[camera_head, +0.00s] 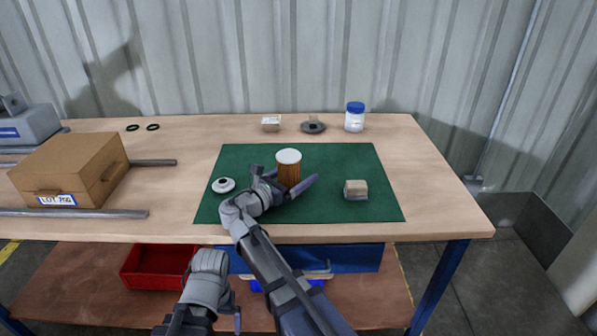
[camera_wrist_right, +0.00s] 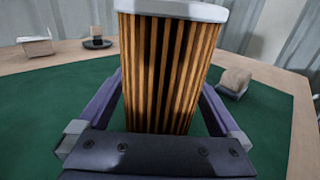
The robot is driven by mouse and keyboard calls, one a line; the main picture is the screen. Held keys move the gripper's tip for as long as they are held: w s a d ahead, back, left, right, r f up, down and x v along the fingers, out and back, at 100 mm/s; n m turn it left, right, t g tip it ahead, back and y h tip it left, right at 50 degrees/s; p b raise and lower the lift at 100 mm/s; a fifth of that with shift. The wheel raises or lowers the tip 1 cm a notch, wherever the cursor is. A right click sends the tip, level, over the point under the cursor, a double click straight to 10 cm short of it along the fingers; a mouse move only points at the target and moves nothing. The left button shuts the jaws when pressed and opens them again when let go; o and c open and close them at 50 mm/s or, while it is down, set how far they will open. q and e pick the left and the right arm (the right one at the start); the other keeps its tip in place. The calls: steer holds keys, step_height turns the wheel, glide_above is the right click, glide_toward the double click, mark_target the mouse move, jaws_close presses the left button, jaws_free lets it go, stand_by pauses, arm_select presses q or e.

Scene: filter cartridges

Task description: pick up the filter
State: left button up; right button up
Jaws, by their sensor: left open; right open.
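The filter (camera_head: 289,173) is a cylinder with brown-orange pleats and a white top cap, standing upright on the green mat (camera_head: 330,160). In the right wrist view the filter (camera_wrist_right: 165,70) fills the middle, with its base hidden behind the gripper body. My right gripper (camera_head: 284,181) is open around it, one purple-grey finger on each side. In the right wrist view the fingers of the right gripper (camera_wrist_right: 163,100) flank the pleats; I cannot tell whether they touch. My left gripper (camera_head: 234,314) is low at the bottom edge, below the tabletop, partly out of frame.
A small tan-and-grey block (camera_head: 356,189) lies right of the filter, and a white round part (camera_head: 223,185) lies left. A blue-lidded jar (camera_head: 354,117), a dark disc (camera_head: 313,127) and a small box (camera_head: 271,124) stand behind. A cardboard box (camera_head: 75,168) and metal bars are left.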

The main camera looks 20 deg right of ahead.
steer(key=shift+s+a+r, duration=0.1)
steer(key=shift+a, duration=0.1)
steer(key=shift+c, duration=0.2)
steer(key=c, duration=1.3)
step_height(320, 180, up, 10)
steer(key=p, duration=1)
steer(key=shift+r, duration=0.1)
step_height(320, 180, up, 15)
steer(key=p, duration=1.5)
